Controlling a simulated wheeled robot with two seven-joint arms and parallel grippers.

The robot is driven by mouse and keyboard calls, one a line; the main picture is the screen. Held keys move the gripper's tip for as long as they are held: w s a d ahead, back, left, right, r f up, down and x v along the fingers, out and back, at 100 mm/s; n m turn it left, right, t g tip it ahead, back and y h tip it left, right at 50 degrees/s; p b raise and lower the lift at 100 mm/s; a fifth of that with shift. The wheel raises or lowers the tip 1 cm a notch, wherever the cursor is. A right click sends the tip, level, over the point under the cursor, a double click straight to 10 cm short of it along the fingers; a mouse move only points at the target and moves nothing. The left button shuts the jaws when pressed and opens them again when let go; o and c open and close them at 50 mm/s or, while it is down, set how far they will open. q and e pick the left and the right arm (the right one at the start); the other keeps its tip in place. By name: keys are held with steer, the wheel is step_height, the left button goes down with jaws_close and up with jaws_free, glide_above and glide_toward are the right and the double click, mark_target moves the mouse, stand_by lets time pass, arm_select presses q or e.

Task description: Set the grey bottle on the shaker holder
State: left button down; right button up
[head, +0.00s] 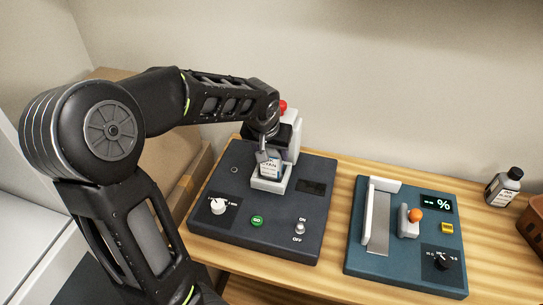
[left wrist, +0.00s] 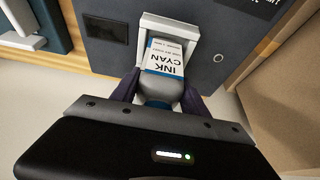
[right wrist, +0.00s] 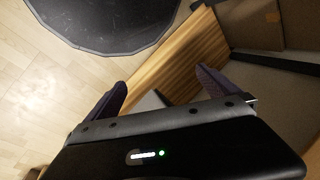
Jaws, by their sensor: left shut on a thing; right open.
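The grey bottle (left wrist: 162,88) has a white label reading "INK CYAN" with a blue band. My left gripper (left wrist: 155,92) is shut around its neck end. In the head view the bottle (head: 270,168) shows below my left gripper (head: 267,148), its lower end at the white square shaker holder (head: 268,185) on the dark machine. The holder's rim (left wrist: 167,22) frames the bottle's base end in the left wrist view. I cannot tell whether the base touches the holder's floor. My right gripper (right wrist: 160,90) is open and empty, away from the machine.
The dark machine (head: 285,225) has knobs, a green GO button and a red-topped white column behind the holder. A teal device (head: 400,260) stands to its right. A second bottle (head: 503,187) with a white label stands at far right by a brown basket (head: 534,222).

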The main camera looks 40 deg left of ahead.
arm_select(q)
steer(key=shift+f, duration=1.1)
steer(key=shift+f, duration=0.1)
steer(key=c, duration=0.6)
jaws_free()
steer(key=b+v, duration=0.1)
steer(key=v, duration=1.1)
steer(key=shift+w, duration=0.1)
